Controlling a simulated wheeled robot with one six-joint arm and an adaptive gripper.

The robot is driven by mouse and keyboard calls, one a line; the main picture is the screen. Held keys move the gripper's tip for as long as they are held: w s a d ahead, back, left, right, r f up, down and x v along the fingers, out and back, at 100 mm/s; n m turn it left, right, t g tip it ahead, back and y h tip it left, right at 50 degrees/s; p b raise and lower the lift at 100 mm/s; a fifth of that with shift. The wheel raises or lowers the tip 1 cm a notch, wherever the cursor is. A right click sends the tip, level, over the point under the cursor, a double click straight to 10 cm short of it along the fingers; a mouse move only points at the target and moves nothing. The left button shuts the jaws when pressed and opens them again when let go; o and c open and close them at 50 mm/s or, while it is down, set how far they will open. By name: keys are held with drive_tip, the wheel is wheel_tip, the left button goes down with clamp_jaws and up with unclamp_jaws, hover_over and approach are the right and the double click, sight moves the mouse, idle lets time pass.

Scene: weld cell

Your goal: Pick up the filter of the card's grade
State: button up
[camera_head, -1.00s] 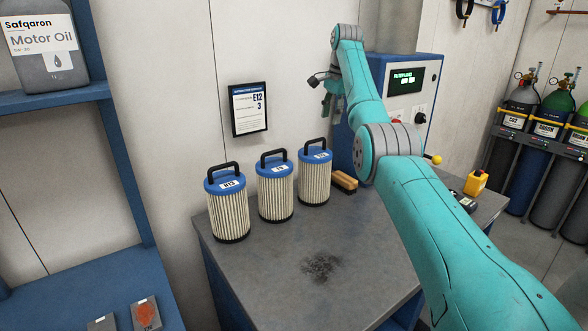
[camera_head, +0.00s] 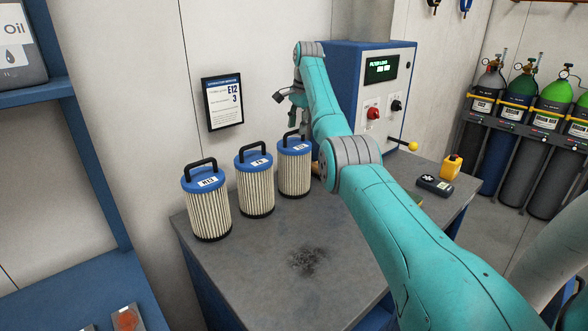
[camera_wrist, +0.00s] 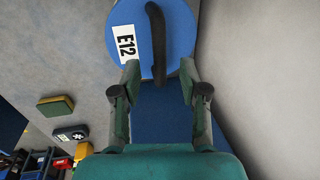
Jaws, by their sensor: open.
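The card (camera_head: 223,103) on the wall reads E12 and 3. Three pleated filters with blue caps and black handles stand in a row on the grey bench: the left one (camera_head: 208,212) reads H13, and the middle one's (camera_head: 256,190) label is too small to read surely. In the wrist view the blue cap (camera_wrist: 180,25) under me reads E12. My gripper (camera_wrist: 160,78) is open and empty, its fingers either side of the near end of the black handle (camera_wrist: 157,40). In the head view it hangs above the right filter.
A blue cabinet (camera_head: 345,70) with a display and knobs stands behind my arm. Gas cylinders (camera_head: 515,135) stand at far right. The bench front is clear except a dark smudge.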

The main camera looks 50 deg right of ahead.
sight(296, 132)
drive_tip(key=shift+w+f, duration=0.15)
drive_tip(key=shift+f, duration=0.6)
drive_tip(key=shift+w+f, duration=0.15)
drive_tip(key=shift+f, duration=0.6)
clamp_jaws()
drive_tip(key=shift+r, duration=0.1)
